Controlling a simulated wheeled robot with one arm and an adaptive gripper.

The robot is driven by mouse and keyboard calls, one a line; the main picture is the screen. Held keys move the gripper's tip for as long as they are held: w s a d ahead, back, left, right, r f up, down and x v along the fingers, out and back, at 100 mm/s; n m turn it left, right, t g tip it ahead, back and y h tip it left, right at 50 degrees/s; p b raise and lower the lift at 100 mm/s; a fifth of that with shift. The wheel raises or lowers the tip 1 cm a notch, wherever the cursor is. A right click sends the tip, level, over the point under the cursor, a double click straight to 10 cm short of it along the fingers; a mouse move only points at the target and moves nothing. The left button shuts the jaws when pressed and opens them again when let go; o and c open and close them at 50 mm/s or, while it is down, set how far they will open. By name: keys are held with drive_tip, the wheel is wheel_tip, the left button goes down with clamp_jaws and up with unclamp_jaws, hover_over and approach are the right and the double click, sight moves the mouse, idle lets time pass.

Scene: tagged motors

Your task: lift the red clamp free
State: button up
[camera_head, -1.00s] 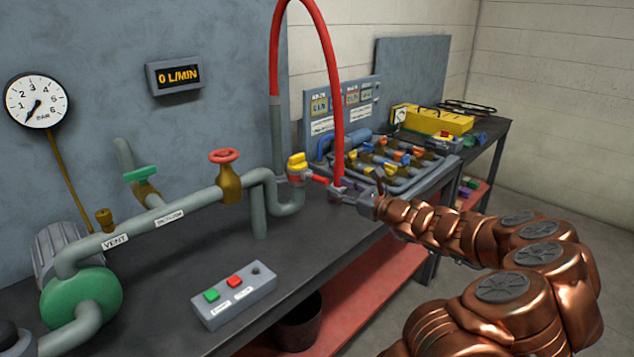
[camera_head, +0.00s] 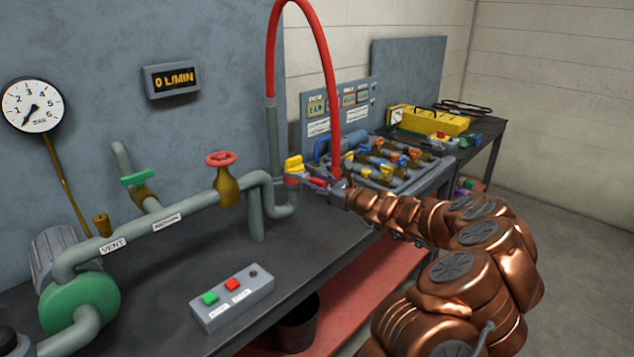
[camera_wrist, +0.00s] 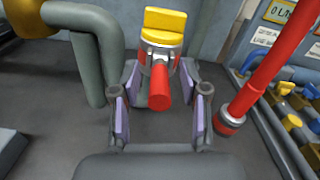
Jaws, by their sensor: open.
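The red clamp (camera_wrist: 160,87) appears as a stubby red cylinder pointing at the wrist camera, below a yellow valve handle (camera_wrist: 165,24) and against a grey metal collar. In the head view the red clamp (camera_head: 318,183) is small and partly hidden by my gripper (camera_head: 322,186), just right of the yellow handle (camera_head: 293,164). In the wrist view my gripper (camera_wrist: 161,92) is open, with one purple-padded finger on each side of the red cylinder. Gaps show between the pads and the cylinder. Where the clamp joins the collar is partly hidden.
A red hose (camera_wrist: 262,75) with a red-ringed end stands close to the right finger. Grey pipe bends (camera_wrist: 100,50) stand close on the left. A rack of coloured valves (camera_head: 385,160) lies to the right. The button box (camera_head: 232,296) sits in front on the bench.

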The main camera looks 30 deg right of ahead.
clamp_jaws()
idle(0.3)
idle(0.4)
